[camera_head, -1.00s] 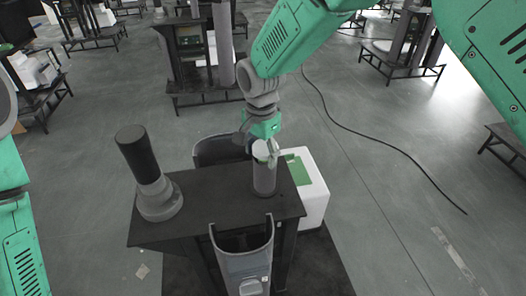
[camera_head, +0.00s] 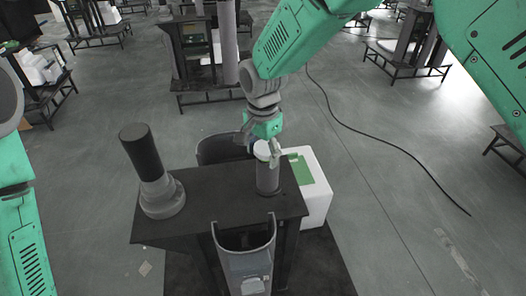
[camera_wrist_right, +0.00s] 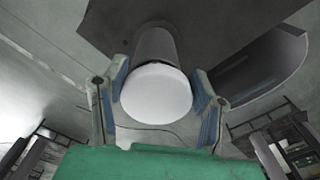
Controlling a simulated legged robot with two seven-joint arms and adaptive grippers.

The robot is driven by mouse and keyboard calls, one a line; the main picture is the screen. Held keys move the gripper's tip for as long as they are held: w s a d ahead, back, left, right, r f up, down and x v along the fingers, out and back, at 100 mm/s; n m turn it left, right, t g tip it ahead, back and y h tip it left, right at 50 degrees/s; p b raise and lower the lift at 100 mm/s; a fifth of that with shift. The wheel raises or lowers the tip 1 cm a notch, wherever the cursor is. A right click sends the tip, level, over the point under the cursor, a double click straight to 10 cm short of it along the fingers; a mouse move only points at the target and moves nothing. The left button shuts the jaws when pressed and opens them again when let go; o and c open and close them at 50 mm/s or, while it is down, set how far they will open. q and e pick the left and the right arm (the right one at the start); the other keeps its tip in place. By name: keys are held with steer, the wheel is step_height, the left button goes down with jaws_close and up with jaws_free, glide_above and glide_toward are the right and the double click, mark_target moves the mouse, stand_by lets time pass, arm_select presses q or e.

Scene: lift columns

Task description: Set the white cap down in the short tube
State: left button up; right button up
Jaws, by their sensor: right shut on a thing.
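The white cap (camera_head: 263,150) is at the upper end of the short grey tube (camera_head: 268,178), which stands upright on the dark table (camera_head: 225,205). My right gripper (camera_head: 262,149) comes from above and behind and is shut on the cap. In the right wrist view the round white cap (camera_wrist_right: 156,94) lies between the two fingers (camera_wrist_right: 162,100), with the tube (camera_wrist_right: 154,43) running behind it. The cap lines up closely with the tube mouth; I cannot tell whether it is fully seated. My left gripper is out of view; only part of my left arm shows.
A dark-topped cylinder on a grey round base (camera_head: 160,195) stands on the table's left side. A grey open holder (camera_head: 247,262) is at the front edge, and another dark curved one (camera_head: 222,148) is behind. A white box with a green top (camera_head: 312,190) is to the right.

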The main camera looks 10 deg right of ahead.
steer(key=shift+f, duration=0.2)
stand_by(0.5)
steer(key=o, duration=1.2)
steer(key=shift+a, duration=0.1)
steer(key=shift+r+p, duration=2.15)
steer(key=shift+r, duration=1.4)
